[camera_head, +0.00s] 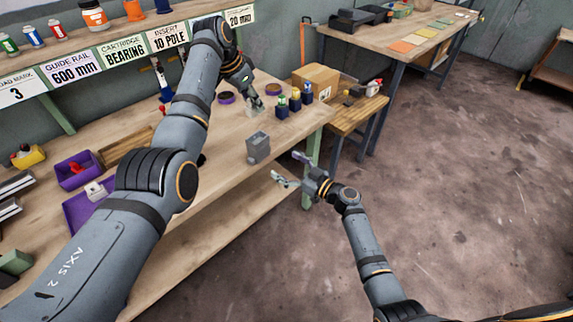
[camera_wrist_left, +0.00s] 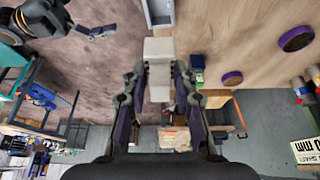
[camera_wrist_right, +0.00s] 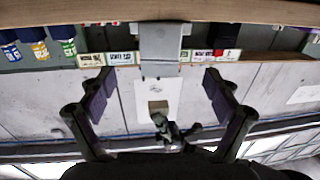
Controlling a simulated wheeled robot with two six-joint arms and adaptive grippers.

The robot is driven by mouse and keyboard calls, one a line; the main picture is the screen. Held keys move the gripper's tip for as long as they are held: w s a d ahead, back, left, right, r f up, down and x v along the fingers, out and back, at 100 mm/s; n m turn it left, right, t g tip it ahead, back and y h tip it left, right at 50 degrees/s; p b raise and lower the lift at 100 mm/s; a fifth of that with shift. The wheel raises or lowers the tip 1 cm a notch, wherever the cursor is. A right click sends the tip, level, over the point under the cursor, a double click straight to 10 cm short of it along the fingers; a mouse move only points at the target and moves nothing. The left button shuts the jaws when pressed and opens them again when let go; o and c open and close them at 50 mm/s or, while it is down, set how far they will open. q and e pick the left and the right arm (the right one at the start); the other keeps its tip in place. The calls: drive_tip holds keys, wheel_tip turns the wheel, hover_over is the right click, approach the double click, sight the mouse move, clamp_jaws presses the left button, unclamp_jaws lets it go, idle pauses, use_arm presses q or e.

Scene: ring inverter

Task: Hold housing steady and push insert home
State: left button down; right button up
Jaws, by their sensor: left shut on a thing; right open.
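The grey housing (camera_head: 258,147) stands on the workbench near its front edge. It also shows at the top of the left wrist view (camera_wrist_left: 158,12) and ahead in the right wrist view (camera_wrist_right: 160,42). My left gripper (camera_head: 250,97) is shut on a pale block, seemingly the insert (camera_wrist_left: 158,52), beyond the housing in the head view. My right gripper (camera_head: 302,160) is open and empty, off the bench's front edge. Its spread fingers face the housing but stand apart from it.
Several dark blue bottle-like items (camera_head: 295,102) and a cardboard box (camera_head: 316,80) stand right of the left gripper. Purple discs (camera_head: 226,98) lie behind it. A labelled shelf (camera_head: 120,52) runs above the bench. Bench surface around the housing is clear.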

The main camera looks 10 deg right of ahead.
sight(264, 151)
drive_tip(key=x, duration=1.2)
drive_tip(key=shift+r, duration=0.1)
drive_tip(key=shift+c, duration=0.3)
drive_tip(key=c, duration=1.4)
